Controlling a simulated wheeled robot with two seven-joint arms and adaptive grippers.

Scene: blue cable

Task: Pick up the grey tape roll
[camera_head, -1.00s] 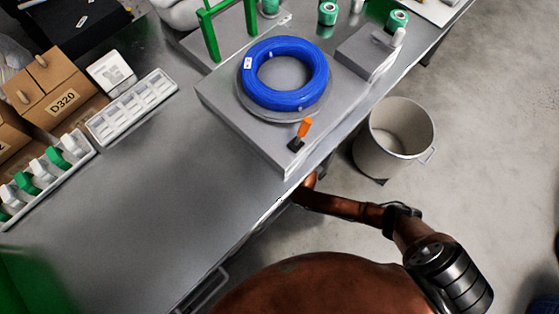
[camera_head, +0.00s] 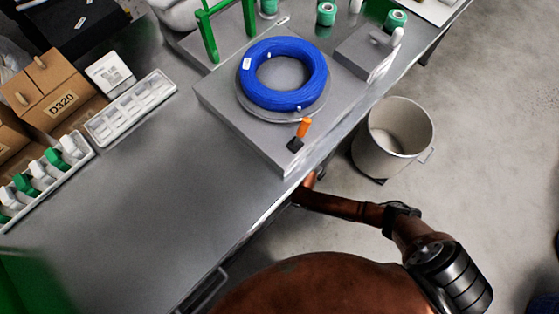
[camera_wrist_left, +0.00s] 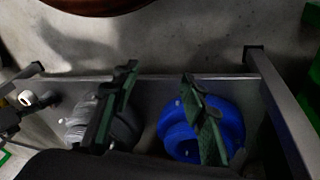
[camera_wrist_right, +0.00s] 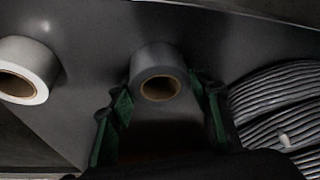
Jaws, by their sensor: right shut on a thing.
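The grey tape roll (camera_wrist_right: 172,58) is in the right wrist view, its brown core facing the camera. My right gripper (camera_wrist_right: 158,88) has a green-padded finger on each side of it and is shut on it. Whether the roll is clear of the grey surface, I cannot tell. My left gripper (camera_wrist_left: 159,74) is open and empty in the left wrist view, above a blue cable coil (camera_wrist_left: 222,118) and a grey cable coil (camera_wrist_left: 78,128). Neither gripper shows in the head view.
A white tape roll (camera_wrist_right: 28,68) lies left of the grey one, and a ribbed grey cable coil (camera_wrist_right: 282,98) lies right.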

